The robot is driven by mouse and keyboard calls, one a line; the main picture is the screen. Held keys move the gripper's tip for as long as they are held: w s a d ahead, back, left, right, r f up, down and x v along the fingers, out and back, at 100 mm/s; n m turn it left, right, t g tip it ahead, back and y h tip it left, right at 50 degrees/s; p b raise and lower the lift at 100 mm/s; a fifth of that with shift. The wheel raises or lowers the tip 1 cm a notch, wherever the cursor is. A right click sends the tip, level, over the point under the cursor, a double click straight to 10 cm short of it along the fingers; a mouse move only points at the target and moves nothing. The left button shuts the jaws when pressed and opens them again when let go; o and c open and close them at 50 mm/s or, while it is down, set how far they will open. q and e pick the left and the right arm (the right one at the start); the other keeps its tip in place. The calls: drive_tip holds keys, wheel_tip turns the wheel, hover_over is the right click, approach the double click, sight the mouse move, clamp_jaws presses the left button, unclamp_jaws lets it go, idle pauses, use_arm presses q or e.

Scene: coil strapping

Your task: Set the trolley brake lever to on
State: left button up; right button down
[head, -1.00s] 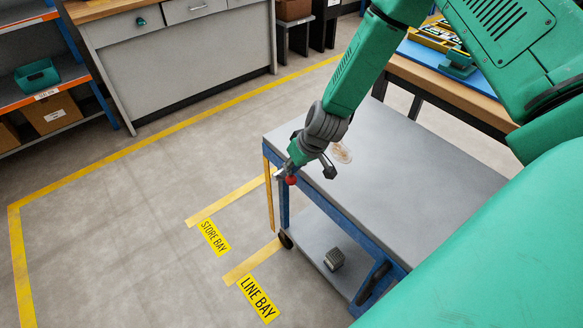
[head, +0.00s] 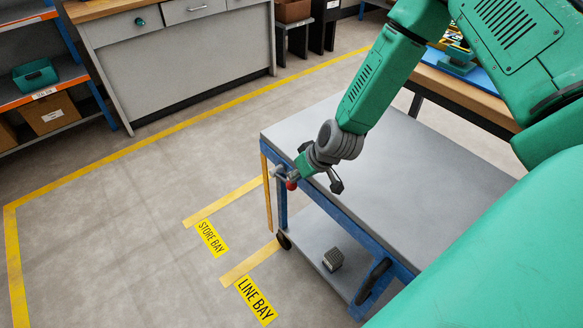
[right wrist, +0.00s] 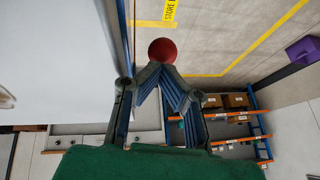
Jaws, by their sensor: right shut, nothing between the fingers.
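The grey-topped trolley (head: 420,165) with a blue frame stands at the right in the head view. A red ball knob (head: 292,185), which looks like the end of the brake lever, sits at its near left edge; the lever's shaft is mostly hidden. My right gripper (head: 297,176) is over this edge, right at the knob. In the right wrist view the red knob (right wrist: 162,51) lies just beyond the fingertips of my right gripper (right wrist: 158,68), which meet with nothing between them. I cannot tell whether they touch the knob. My left gripper is not in view.
Yellow floor signs STORE BAY (head: 211,238) and LINE BAY (head: 256,300) lie left of the trolley, each beside a yellow stripe. A small ribbed grey block (head: 333,259) sits on the lower shelf. A workbench (head: 470,95) stands behind the trolley. Floor to the left is clear.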

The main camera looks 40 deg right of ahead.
drive_tip(key=r+p, duration=0.2)
drive_tip(key=r, duration=0.1)
drive_tip(key=r+p, duration=0.1)
drive_tip(key=shift+w+d+r, duration=0.1)
drive_tip(key=shift+d+r, duration=0.2)
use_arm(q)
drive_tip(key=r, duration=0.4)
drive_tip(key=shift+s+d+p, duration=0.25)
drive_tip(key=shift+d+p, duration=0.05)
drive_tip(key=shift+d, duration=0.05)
use_arm(e)
drive_tip(key=s+d+r, duration=0.1)
drive_tip(key=s+r, duration=0.5)
drive_tip(key=shift+s+d, duration=0.3)
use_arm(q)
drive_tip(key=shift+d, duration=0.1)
use_arm(e)
drive_tip(key=shift+d, duration=0.15)
